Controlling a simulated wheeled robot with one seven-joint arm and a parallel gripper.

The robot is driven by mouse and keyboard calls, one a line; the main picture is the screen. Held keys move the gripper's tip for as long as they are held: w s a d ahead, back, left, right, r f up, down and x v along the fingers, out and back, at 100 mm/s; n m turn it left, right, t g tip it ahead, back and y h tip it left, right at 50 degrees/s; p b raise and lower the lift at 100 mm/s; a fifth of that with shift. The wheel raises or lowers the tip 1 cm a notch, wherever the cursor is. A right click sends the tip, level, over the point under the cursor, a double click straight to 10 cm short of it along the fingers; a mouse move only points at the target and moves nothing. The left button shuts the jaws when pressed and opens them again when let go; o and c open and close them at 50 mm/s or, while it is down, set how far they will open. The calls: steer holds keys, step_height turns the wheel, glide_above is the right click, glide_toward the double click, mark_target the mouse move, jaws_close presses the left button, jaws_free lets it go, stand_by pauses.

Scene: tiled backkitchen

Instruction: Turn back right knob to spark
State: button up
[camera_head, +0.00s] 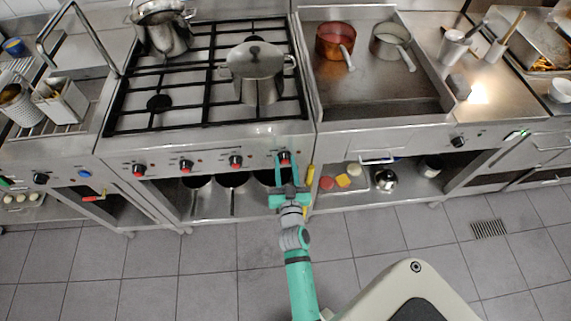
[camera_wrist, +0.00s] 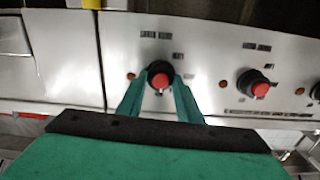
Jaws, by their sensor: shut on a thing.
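The stove front has a row of black knobs with red caps. The rightmost knob in the head view (camera_head: 284,157) sits between the fingertips of my gripper (camera_head: 292,168). The wrist view shows this knob (camera_wrist: 160,80) close up, with one green finger of my gripper (camera_wrist: 160,95) on each side. The fingers are closed on it from the front. The knob's pointer is too small to read. No flame shows on the burners.
More knobs line the stove front (camera_head: 235,162). A lidded steel pot (camera_head: 257,72) stands on the hob's right side, another pot (camera_head: 163,30) at the back left. A shelf with food items (camera_head: 343,181) is below right. The tiled floor in front is clear.

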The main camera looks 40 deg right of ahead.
steer(key=n, duration=0.6)
steer(key=shift+a, duration=0.1)
stand_by(0.5)
steer(key=o, duration=1)
steer(key=shift+o, duration=0.2)
steer(key=v, duration=1)
steer(key=shift+s+a, duration=0.3)
steer(key=shift+a, duration=0.1)
